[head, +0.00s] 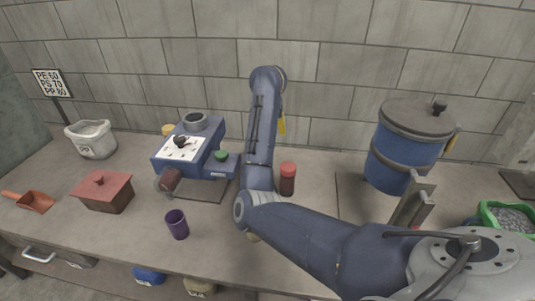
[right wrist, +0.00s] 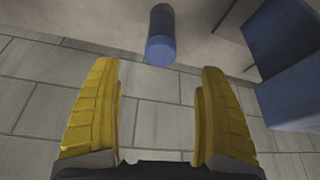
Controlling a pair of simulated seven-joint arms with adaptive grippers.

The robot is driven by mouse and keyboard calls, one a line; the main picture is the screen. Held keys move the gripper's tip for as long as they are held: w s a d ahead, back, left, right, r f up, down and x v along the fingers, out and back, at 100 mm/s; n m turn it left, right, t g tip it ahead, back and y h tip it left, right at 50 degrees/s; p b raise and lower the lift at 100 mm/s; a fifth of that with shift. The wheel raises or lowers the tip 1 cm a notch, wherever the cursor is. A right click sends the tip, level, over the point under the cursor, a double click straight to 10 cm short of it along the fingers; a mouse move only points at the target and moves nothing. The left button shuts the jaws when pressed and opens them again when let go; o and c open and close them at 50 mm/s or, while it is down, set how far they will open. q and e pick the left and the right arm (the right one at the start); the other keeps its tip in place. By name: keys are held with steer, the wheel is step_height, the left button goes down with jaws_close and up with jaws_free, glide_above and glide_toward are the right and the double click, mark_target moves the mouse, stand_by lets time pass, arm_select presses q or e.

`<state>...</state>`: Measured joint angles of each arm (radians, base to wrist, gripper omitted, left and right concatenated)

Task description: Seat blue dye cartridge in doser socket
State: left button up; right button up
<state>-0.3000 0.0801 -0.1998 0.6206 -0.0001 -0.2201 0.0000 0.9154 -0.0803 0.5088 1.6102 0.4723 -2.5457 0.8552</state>
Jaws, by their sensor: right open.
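The blue dye cartridge (right wrist: 160,35) shows in the right wrist view as a blue cylinder with a lighter blue end, just beyond the fingertips. In the head view it is hidden, probably behind my right arm. My right gripper (right wrist: 158,76) is open and empty, its yellow fingers either side of the cartridge's line and apart from it. In the head view only a bit of yellow finger (head: 281,124) shows beside the arm. The blue doser (head: 205,150) stands left of the arm, with a white panel and a green-topped part at its right. I cannot make out an empty socket. My left gripper is not in view.
A red-capped cartridge (head: 288,179) stands right of my arm. A purple cup (head: 177,224), a red-brown lidded box (head: 104,192) and a scoop (head: 34,201) are left. A large blue drum (head: 400,150) and a green-rimmed tub (head: 508,216) are right. The wall is close behind.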

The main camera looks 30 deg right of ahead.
steer(key=shift+x, duration=8.15)
steer(key=shift+a, duration=0.1)
steer(key=c, duration=1.4)
